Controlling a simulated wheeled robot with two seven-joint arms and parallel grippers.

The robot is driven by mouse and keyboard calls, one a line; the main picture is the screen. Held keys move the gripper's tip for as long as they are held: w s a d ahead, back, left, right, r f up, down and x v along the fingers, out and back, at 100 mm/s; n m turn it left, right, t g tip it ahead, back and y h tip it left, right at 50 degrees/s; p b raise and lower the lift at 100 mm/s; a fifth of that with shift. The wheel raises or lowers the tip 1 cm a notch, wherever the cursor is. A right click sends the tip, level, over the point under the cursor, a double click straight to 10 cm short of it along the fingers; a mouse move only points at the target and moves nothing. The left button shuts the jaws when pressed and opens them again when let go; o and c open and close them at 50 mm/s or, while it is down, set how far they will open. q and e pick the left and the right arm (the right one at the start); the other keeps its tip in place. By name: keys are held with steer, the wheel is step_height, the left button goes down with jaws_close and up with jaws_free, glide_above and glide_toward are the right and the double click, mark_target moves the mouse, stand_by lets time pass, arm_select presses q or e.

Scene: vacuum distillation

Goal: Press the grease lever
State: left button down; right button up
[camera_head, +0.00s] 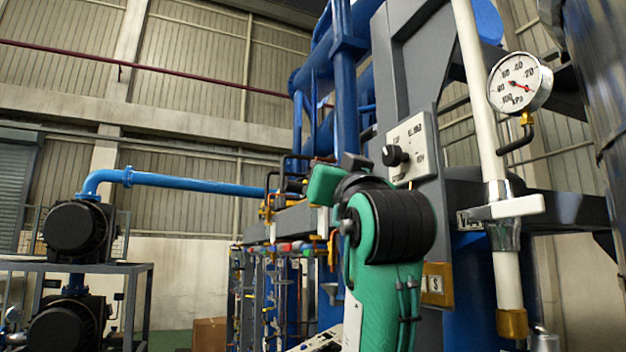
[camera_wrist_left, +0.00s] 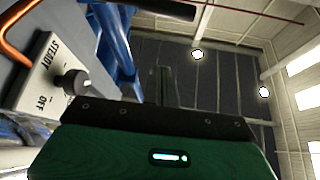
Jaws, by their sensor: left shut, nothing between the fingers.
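A white lever-like handle (camera_head: 505,208) sticks out sideways from a chrome fitting on a white vertical pipe in the head view. No label shows on it, so I cannot tell if it is the grease lever. My left arm, green with a black joint, rises in front of the machine. Its fingers are mostly hidden in the head view. In the left wrist view my left gripper (camera_wrist_left: 161,87) is shut and empty, pointing away over its green body. A black knob (camera_head: 393,155) sits on a white panel beside the arm; the knob also shows in the wrist view (camera_wrist_left: 76,82).
A round pressure gauge (camera_head: 520,83) is at the upper right, beside the white pipe (camera_head: 478,90). Grey and blue machine frames stand close behind my arm. Black pumps (camera_head: 75,230) stand on a rack at the left.

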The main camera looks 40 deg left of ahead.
arm_select(q)
steer(key=p+x, duration=0.7)
steer(key=x, duration=0.3)
steer(key=f+p, duration=0.1)
steer(key=f, duration=0.1)
steer(key=a+f, duration=0.1)
steer(key=f, duration=0.1)
steer(key=shift+s+p, duration=0.1)
steer(key=shift+p, duration=0.3)
step_height(320, 180, down, 8)
steer(key=n+g+y+b, duration=0.2)
steer(key=n+g+b, duration=0.3)
steer(key=n+b, duration=0.3)
steer(key=shift+d+r+b, duration=0.15)
steer(key=shift+r+b, duration=0.05)
steer(key=shift+b, duration=1.65)
